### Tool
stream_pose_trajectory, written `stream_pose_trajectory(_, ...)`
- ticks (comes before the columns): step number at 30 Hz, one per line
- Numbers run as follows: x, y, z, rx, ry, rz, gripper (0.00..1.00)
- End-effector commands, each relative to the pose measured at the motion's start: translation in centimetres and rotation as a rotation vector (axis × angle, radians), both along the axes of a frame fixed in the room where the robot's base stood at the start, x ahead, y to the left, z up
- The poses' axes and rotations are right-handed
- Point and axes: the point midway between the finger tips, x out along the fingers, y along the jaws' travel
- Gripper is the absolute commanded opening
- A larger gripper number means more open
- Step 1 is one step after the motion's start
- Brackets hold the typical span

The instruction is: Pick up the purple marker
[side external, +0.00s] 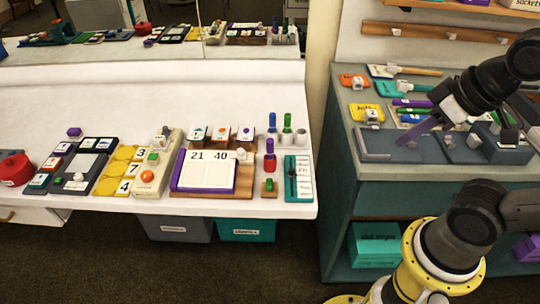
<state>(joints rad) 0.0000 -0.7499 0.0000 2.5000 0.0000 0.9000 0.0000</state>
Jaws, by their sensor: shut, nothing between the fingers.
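A slim purple marker (412,102) lies on the teal bench at the right, beside green and blue marker-like pieces (412,111). My gripper (407,141) reaches down from the upper right over the bench.
The teal bench (440,195) holds a yellow labelled piece (361,112), orange and teal pieces, and a grey-blue tray (374,155) at its front. A white table (60,210) on the left carries number cards, coloured blocks and upright pegs. A pillar stands between them.

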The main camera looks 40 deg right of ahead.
Motion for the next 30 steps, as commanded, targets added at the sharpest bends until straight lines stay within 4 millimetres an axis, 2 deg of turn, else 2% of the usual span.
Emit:
stream_pose_trajectory(5,0.0,0.0,0.0,0.000,0.000,0.000,0.00)
stream_pose_trajectory(6,0.0,0.0,0.0,0.000,0.000,0.000,0.04)
stream_pose_trajectory(15,0.0,0.0,0.0,0.000,0.000,0.000,0.58)
stream_pose_trajectory(16,0.0,0.0,0.0,0.000,0.000,0.000,0.61)
stream_pose_trajectory(28,-0.2,0.0,0.0,-0.028,0.008,0.052,0.61)
stream_pose_trajectory(30,0.4,0.0,1.5,-0.060,-0.016,0.111,0.61)
